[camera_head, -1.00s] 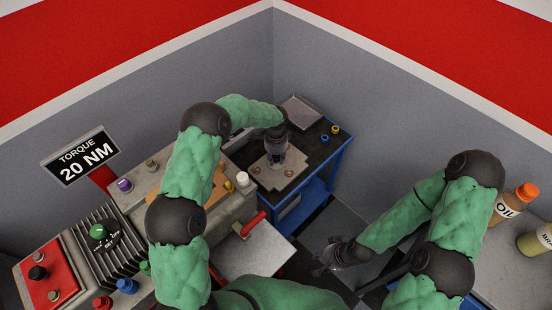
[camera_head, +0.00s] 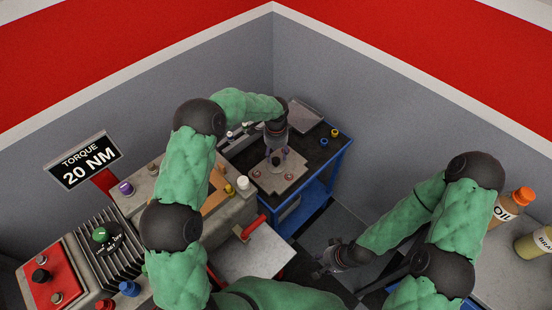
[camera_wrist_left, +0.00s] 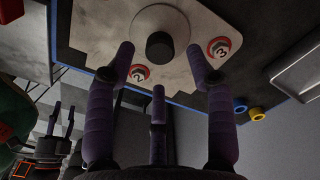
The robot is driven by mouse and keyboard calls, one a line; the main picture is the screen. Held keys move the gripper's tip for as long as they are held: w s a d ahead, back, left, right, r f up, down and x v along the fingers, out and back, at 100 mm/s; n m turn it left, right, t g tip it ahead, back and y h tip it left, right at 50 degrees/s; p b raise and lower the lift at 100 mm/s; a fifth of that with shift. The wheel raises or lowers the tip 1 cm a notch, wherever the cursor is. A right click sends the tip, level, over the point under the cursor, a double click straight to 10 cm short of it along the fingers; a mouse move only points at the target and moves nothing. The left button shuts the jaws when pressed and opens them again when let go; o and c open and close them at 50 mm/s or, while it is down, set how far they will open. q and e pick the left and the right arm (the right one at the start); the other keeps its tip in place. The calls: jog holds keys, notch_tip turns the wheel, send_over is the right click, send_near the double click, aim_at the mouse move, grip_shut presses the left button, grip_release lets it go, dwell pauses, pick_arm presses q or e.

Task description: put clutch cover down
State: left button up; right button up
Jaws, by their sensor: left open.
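The clutch cover (camera_head: 274,185) is a flat grey plate with numbered red-and-white marks, lying on the dark top of the blue cart. In the left wrist view the cover (camera_wrist_left: 95,32) shows a black round knob (camera_wrist_left: 160,46) in its middle. My left gripper (camera_head: 277,156) is over the cover; in its wrist view the purple fingers (camera_wrist_left: 165,65) are spread apart with nothing between them, close to the knob. My right gripper (camera_head: 328,262) hangs low at the lower middle, away from the cover, its fingers apart and empty.
The blue cart (camera_head: 328,176) also carries a grey tray (camera_head: 303,115), a yellow ring (camera_head: 334,133) and a blue ring (camera_head: 324,142). The engine block stands left of it with a red handle (camera_head: 254,226). An oil bottle (camera_head: 512,205) stands on the right bench.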

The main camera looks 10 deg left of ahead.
aim_at(276, 160)
pick_arm(q)
notch_tip(276, 160, up, 6)
jog(key=p, duration=0.1)
jog(key=shift+r, duration=0.15)
jog(key=shift+r, duration=0.1)
dwell(0.4)
